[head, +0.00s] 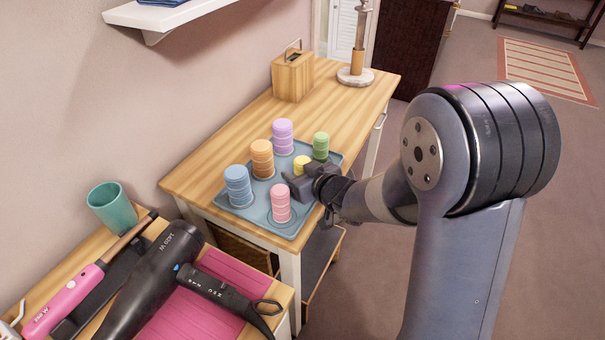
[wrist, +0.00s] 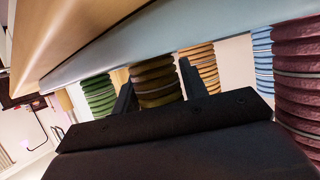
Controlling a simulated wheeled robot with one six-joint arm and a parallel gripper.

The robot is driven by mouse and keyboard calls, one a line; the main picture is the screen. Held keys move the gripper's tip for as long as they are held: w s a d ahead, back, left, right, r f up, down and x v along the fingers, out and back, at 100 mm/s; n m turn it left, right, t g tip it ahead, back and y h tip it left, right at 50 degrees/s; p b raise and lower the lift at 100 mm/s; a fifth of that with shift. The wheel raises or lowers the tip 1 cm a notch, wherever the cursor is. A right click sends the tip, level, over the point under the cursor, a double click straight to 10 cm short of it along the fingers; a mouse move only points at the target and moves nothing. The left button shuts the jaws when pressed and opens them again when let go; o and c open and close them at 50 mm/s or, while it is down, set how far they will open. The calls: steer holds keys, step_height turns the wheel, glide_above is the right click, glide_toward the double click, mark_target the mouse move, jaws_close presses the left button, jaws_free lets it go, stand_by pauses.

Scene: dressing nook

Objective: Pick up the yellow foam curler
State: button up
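The yellow foam curler (head: 301,164) stands on the blue-grey tray (head: 262,222), partly hidden behind my gripper in the head view. My gripper (head: 301,183) is low over the tray, reaching in from the right. In the wrist view, which appears upside down, the yellow curler (wrist: 155,80) stands between the two fingers of my gripper (wrist: 158,90). The fingers are apart on either side of it. Narrow gaps seem to show, so it does not look clamped.
Close around stand a pink curler (head: 280,203), a green one (head: 321,146), an orange one (head: 262,158), a blue one (head: 238,186) and a purple one (head: 283,137). A wooden box (head: 292,76) and a stand (head: 356,72) are farther back on the table.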

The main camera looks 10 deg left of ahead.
mark_target(298, 156)
steer(key=c, duration=0.6)
step_height(298, 156, up, 11)
steer(key=p, duration=0.5)
steer(key=shift+r+p, duration=0.1)
steer(key=shift+p, duration=0.25)
step_height(298, 156, up, 6)
steer(key=p, duration=0.6)
steer(key=d+f+m+t+h+p, duration=0.2)
steer(key=d+f+m+h, duration=0.3)
steer(key=d, duration=0.7)
steer(key=d+f+m+t+h+p, duration=0.2)
steer(key=d+f+m+h, duration=0.35)
steer(key=d, duration=0.75)
steer(key=a+r+n+g+y+b, duration=0.1)
steer(key=a+n+y+b, duration=0.2)
steer(key=a, duration=0.5)
steer(key=a+n+g+y+b, duration=0.1)
steer(key=a+n+y+b, duration=0.2)
steer(key=a, duration=0.5)
steer(key=a+r+n+g+y+b, duration=0.1)
steer(key=a+n+y+b, duration=0.3)
steer(key=a, duration=0.4)
steer(key=shift+w+r+g+b, duration=0.15)
steer(key=shift+r+g+b, duration=0.15)
steer(key=shift+b, duration=0.1)
steer(key=shift+a+r+n+y, duration=0.25)
steer(key=shift+a+r, duration=0.1)
steer(key=shift+a, duration=0.15)
